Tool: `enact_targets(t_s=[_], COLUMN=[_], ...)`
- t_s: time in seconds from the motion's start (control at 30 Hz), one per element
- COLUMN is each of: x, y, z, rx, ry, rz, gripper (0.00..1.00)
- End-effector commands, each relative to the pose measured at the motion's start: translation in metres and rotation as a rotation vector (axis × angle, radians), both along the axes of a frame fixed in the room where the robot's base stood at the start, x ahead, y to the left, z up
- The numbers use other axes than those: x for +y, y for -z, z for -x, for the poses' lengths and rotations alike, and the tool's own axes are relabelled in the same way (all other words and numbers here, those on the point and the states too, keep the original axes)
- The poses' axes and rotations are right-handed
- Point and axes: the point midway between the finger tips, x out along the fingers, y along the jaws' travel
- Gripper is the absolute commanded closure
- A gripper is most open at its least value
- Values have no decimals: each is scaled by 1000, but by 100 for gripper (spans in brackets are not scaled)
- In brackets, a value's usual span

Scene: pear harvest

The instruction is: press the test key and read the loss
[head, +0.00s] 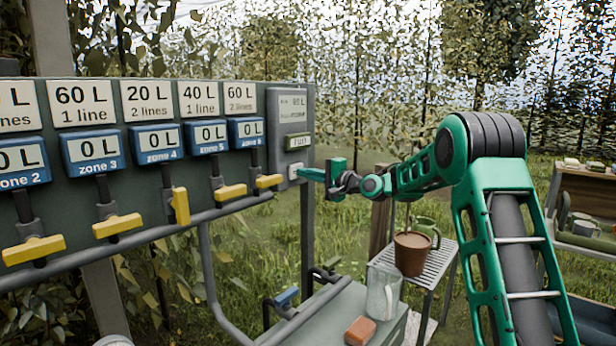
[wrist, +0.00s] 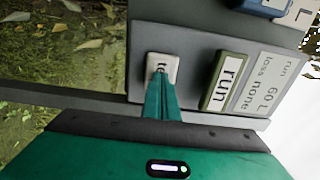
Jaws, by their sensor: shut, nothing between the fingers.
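The white test key (head: 295,172) is low on the right end panel of the grey board. In the wrist view the key (wrist: 161,66) shows only its first letters. My gripper (head: 308,174) is shut and empty. Its green fingertips (wrist: 161,84) cover the lower part of the key and appear to touch it; I cannot tell whether it is pushed in. The display plate (wrist: 272,92) reads "run 60 L" and "loss none" in the wrist view; in the head view it is too small to read surely.
Yellow valve levers (head: 229,191) line the board to the left; the zone 4 lever (head: 180,205) stands upright, the others lie across. A slatted stand with a brown pot (head: 411,254) is below my arm.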

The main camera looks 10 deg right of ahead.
Motion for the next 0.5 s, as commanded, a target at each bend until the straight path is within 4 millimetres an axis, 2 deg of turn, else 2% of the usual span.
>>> enact_targets(t_s=[0.03, 0.23, 0.37, 0.5], x=[10, 0, -17, -41], y=[-5, -6, -6, -6], z=[0, 14, 30, 55], rx=[-11, -11, -8, -6], ry=[-13, -16, -13, -6], rz=[-3, -4, -4, -4], gripper=[100, 100, 100, 100])
